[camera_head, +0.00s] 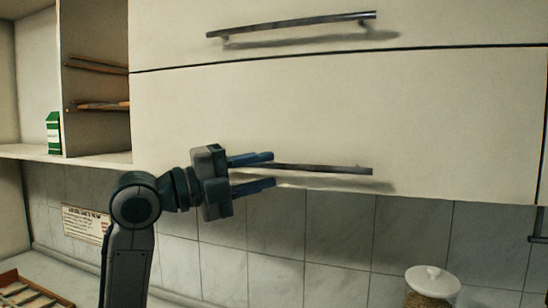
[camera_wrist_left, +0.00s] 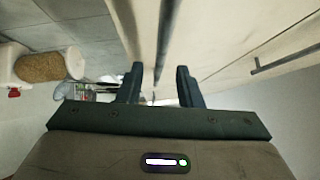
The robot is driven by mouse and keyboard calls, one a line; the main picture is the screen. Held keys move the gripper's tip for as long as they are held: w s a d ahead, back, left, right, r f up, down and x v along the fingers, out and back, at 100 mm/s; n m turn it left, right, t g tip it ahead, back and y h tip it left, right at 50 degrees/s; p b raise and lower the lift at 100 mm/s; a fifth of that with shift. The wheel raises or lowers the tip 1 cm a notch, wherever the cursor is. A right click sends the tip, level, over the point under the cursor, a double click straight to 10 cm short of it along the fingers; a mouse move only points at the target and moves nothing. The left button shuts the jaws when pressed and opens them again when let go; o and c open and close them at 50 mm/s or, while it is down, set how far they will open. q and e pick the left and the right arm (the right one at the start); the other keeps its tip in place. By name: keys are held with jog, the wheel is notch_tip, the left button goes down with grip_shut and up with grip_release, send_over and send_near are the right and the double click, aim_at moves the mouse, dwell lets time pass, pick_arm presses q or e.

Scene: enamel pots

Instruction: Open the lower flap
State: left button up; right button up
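The lower flap (camera_head: 240,105) is a wide cream cabinet front and looks closed, flush with the upper one. Its dark metal bar handle (camera_head: 325,169) runs along its bottom edge. My left gripper (camera_head: 272,170) is at the left end of this handle, with one finger above the bar and one below. In the left wrist view the handle (camera_wrist_left: 164,45) runs between the two spread fingers (camera_wrist_left: 160,86), with gaps on both sides. The left gripper is open. The handle's left end is hidden behind the gripper in the head view. My right gripper is not in view.
An upper flap (camera_head: 440,20) with its own bar handle (camera_head: 290,24) sits above. Open shelves at left hold a green and white carton (camera_head: 54,133). Below are a tiled wall (camera_head: 335,235), a lidded jar (camera_head: 432,283) and a wooden tray (camera_head: 30,292).

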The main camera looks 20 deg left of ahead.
aim_at(279, 168)
pick_arm(q)
jog(key=shift+p+x, duration=0.55)
jog(key=shift+x, duration=1)
jog(key=shift+f, duration=0.1)
jog(key=shift+a, duration=0.1)
grip_shut()
